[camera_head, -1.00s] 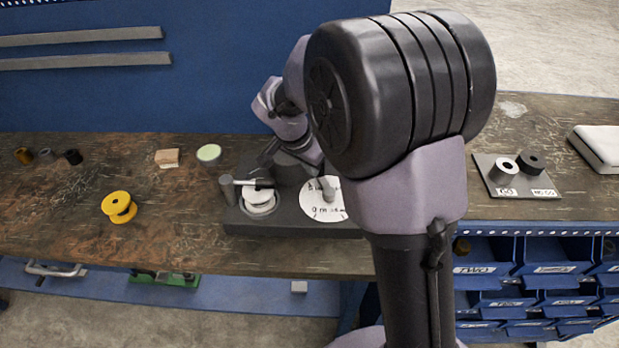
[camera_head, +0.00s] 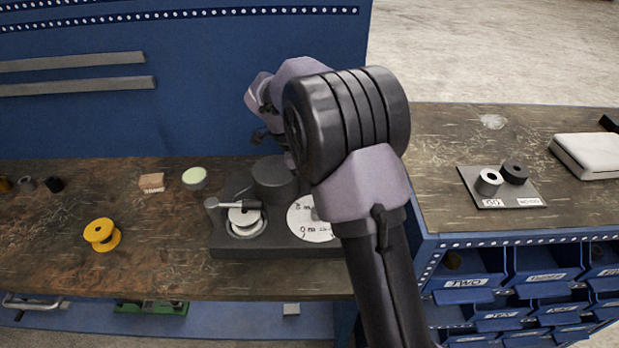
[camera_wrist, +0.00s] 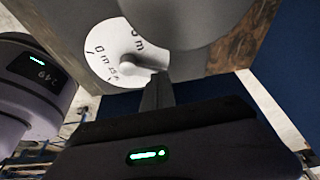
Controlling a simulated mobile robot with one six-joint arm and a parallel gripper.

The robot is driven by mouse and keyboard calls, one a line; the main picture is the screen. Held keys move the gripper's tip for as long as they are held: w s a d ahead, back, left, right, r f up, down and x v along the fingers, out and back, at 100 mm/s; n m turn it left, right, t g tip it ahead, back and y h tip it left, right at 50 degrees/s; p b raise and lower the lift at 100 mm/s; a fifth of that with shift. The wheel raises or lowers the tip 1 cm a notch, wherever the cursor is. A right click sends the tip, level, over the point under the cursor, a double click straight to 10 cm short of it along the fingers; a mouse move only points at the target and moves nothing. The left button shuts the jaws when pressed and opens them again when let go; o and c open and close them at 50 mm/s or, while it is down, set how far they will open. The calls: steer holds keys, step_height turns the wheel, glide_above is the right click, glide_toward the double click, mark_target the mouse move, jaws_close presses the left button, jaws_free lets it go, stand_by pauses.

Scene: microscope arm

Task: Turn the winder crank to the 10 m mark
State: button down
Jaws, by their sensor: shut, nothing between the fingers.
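The winder is a dark grey base (camera_head: 285,246) on the bench. It carries a white reel (camera_head: 243,221) with a short bar over it, a dark grey drum (camera_head: 272,182) and a white dial (camera_head: 303,230). My arm covers the dial's right part. In the wrist view the dial (camera_wrist: 100,48) shows marks in metres and a grey pointer (camera_wrist: 138,64); the drum (camera_wrist: 190,20) covers part of it.
A yellow spool (camera_head: 102,235), a wooden block (camera_head: 151,182) and a green-topped round pot (camera_head: 195,178) stand left of the winder. A gauge plate (camera_head: 520,197) with two cylinders lies at the right, above blue bins (camera_head: 470,292). A blue panel (camera_head: 200,90) rises behind the bench.

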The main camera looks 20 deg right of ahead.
steer(key=shift+s+d+m+g+y+p, duration=0.2)
steer(key=shift+d+m+g+p, duration=0.15)
steer(key=shift+m, duration=0.55)
steer(key=shift+s+d+m+g+y+p, duration=0.2)
steer(key=shift+d+m, duration=0.25)
steer(key=shift+m, duration=0.45)
steer(key=shift+w, duration=0.1)
